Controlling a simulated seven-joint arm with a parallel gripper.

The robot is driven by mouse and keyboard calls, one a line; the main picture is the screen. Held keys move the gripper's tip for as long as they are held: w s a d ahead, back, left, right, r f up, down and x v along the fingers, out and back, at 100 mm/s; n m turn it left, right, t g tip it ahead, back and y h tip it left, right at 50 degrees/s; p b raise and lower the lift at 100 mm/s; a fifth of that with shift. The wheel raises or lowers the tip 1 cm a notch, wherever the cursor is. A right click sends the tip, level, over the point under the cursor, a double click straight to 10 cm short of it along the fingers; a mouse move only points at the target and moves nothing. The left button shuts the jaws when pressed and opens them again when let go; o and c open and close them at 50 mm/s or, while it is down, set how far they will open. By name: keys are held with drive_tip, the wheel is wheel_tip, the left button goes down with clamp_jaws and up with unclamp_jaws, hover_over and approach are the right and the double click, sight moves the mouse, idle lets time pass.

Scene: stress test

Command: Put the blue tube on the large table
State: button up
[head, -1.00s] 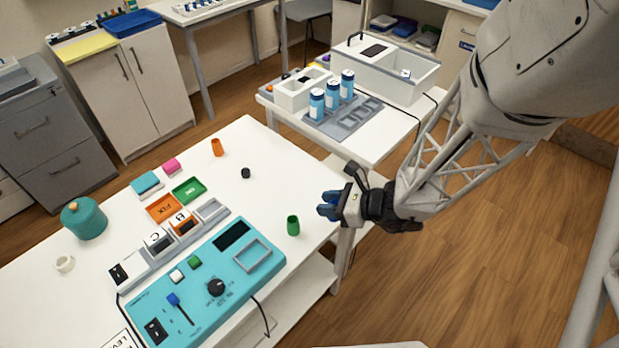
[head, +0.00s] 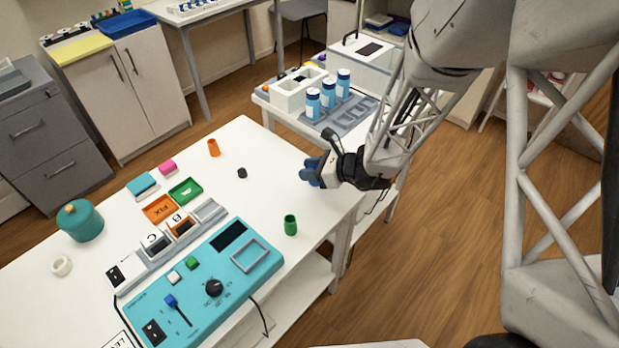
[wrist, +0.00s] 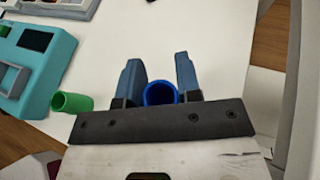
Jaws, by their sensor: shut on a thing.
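The blue tube (wrist: 160,92) shows in the wrist view between the two blue fingers of my gripper (wrist: 160,80), its round open end facing the camera. My gripper is shut on it. In the head view my gripper (head: 308,172) is at the right edge of the large white table (head: 270,150), over or beside that edge; its height above the top is hard to tell. The tube cannot be told apart from the blue fingers in the head view.
A green tube (head: 290,225) stands near the table's right edge, left of and nearer than my gripper. A black cap (head: 242,173) and an orange tube (head: 214,147) stand farther left. A turquoise console (head: 215,285) fills the front. Bare tabletop lies around the cap.

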drive_tip(key=shift+f, duration=1.75)
drive_tip(key=shift+f, duration=0.1)
drive_tip(key=o, duration=0.9)
drive_tip(key=shift+v, duration=6.05)
drive_tip(key=shift+s+a, duration=0.1)
